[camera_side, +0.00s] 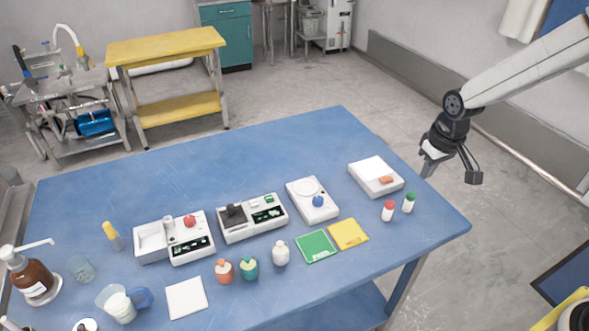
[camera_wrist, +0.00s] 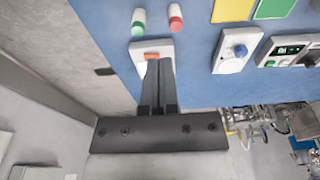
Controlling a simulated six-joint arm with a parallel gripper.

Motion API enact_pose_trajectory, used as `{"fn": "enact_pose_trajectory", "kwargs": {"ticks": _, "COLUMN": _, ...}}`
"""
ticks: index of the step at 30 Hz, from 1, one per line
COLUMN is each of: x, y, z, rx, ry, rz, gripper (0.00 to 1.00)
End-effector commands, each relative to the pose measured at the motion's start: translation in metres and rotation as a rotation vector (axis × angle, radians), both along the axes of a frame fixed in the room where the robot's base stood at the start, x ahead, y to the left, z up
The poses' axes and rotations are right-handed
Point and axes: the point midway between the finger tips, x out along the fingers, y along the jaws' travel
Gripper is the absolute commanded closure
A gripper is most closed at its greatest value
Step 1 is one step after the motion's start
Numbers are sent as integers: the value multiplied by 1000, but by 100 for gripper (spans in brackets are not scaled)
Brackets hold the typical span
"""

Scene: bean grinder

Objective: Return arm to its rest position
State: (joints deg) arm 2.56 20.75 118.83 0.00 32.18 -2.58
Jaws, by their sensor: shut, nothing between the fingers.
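My gripper (camera_side: 428,168) hangs past the right edge of the blue table (camera_side: 290,145) in the side view, above table height and apart from everything. Its fingers point down. In the wrist view my gripper (camera_wrist: 158,65) shows two dark fingers lying side by side, shut with nothing between them. The fingertips overlap the picture of a white device with an orange-brown block (camera_wrist: 152,56). That white device (camera_side: 375,177) stands at the table's right end in the side view.
A red-capped bottle (camera_side: 388,211) and a green-capped bottle (camera_side: 409,203) stand near the right edge. Green (camera_side: 315,246) and yellow (camera_side: 348,234) pads, a white device with a blue knob (camera_side: 312,200) and several other devices lie further left.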

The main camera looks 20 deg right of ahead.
Motion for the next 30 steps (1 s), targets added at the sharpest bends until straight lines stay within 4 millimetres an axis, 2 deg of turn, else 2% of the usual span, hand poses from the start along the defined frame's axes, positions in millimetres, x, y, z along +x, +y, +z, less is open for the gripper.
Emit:
{"fn": "enact_pose_trajectory", "kwargs": {"ticks": 1, "x": -13, "y": 3, "z": 3, "rx": 0, "ry": -9, "rz": 1, "gripper": 100}}
{"fn": "enact_pose_trajectory", "kwargs": {"ticks": 9, "x": -79, "y": 13, "z": 9, "rx": 3, "ry": -58, "rz": 2, "gripper": 100}}
{"fn": "enact_pose_trajectory", "kwargs": {"ticks": 15, "x": -115, "y": 17, "z": 7, "rx": 5, "ry": -81, "rz": 0, "gripper": 100}}
{"fn": "enact_pose_trajectory", "kwargs": {"ticks": 21, "x": -127, "y": 18, "z": 5, "rx": 6, "ry": -88, "rz": 0, "gripper": 100}}
{"fn": "enact_pose_trajectory", "kwargs": {"ticks": 30, "x": -127, "y": 18, "z": 5, "rx": 6, "ry": -88, "rz": 0, "gripper": 100}}
